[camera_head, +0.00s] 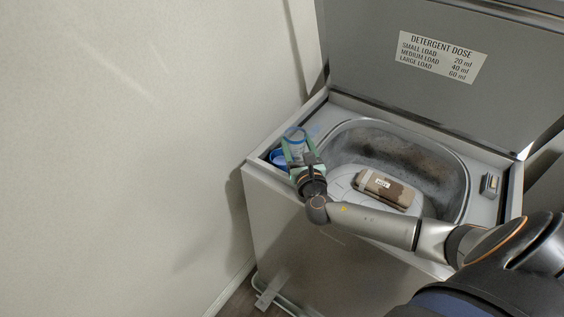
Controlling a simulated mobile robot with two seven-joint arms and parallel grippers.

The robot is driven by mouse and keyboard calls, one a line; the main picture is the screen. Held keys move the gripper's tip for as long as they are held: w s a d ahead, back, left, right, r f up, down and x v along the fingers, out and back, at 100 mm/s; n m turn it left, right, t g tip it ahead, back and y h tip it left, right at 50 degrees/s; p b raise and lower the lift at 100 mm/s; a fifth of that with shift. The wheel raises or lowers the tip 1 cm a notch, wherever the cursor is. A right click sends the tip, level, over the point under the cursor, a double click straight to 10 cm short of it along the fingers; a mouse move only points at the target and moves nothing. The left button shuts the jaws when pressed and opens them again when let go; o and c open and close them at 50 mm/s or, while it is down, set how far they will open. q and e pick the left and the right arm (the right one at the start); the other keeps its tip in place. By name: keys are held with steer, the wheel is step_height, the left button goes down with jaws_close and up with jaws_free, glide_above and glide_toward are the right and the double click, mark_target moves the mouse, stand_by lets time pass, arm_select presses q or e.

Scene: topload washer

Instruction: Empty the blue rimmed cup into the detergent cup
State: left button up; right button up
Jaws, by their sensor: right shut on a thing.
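A clear cup with a blue rim (294,135) is at the left end of the washer's top. My right gripper (299,149) is shut on this cup, its two greenish fingers on either side of it. The cup looks roughly upright, and I cannot make out its contents. A blue cup-like piece (277,157), which looks like the detergent cup, is set at the washer's left deck, just left of my right gripper and partly hidden by it. My left gripper is not in view.
The washer's lid (420,85) stands open with a detergent dose label (441,57). A brown and white labelled bundle (386,189) lies in the drum (452,180). A small block (489,186) sits on the right deck. A wall (130,140) stands close on the left.

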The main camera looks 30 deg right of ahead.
steer(key=shift+r, duration=2.05)
steer(key=shift+a, duration=0.1)
